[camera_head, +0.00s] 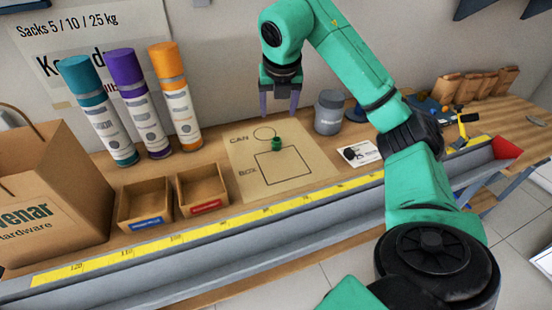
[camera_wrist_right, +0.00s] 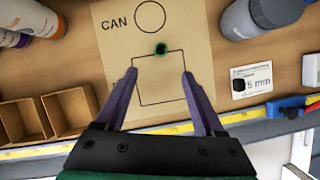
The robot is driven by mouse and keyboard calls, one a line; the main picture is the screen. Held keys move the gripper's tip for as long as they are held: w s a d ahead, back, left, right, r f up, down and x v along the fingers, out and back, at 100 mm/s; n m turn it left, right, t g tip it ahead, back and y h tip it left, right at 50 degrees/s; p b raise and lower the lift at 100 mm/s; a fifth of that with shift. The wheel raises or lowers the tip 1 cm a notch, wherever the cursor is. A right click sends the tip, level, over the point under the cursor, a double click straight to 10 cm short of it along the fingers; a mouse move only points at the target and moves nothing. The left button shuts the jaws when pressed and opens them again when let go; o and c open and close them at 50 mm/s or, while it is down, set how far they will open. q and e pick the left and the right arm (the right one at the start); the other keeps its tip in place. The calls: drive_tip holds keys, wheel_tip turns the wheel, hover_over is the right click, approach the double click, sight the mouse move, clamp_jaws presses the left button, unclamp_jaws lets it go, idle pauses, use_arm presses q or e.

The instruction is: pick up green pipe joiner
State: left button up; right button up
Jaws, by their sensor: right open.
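The green pipe joiner (camera_head: 277,144) is a small green cylinder on the tan sheet (camera_head: 310,157) marked CAN and BOX. It lies between the drawn circle and the drawn square. It also shows in the right wrist view (camera_wrist_right: 161,49), beyond the fingertips and near the square's top edge. My right gripper (camera_head: 280,105) is open and empty, above the workbench and apart from the joiner. In the right wrist view its two purple fingers (camera_wrist_right: 158,75) are spread wide, with the sheet below them. My left gripper is not in view.
Three spray cans (camera_head: 128,82) and two open wooden boxes (camera_head: 146,204) stand left of the sheet, with a paper bag (camera_head: 50,190) farther left. A grey jar (camera_head: 329,112) and a white card (camera_head: 361,153) are at the right. A yellow ruler strip (camera_head: 215,219) runs along the front.

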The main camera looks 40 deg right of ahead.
sight(277, 140)
drive_tip(key=p+x, duration=0.1)
drive_tip(key=x, duration=1.4)
drive_tip(key=shift+w+d+f, duration=0.1)
drive_tip(key=shift+d+f, duration=0.1)
drive_tip(key=shift+f, duration=0.1)
clamp_jaws()
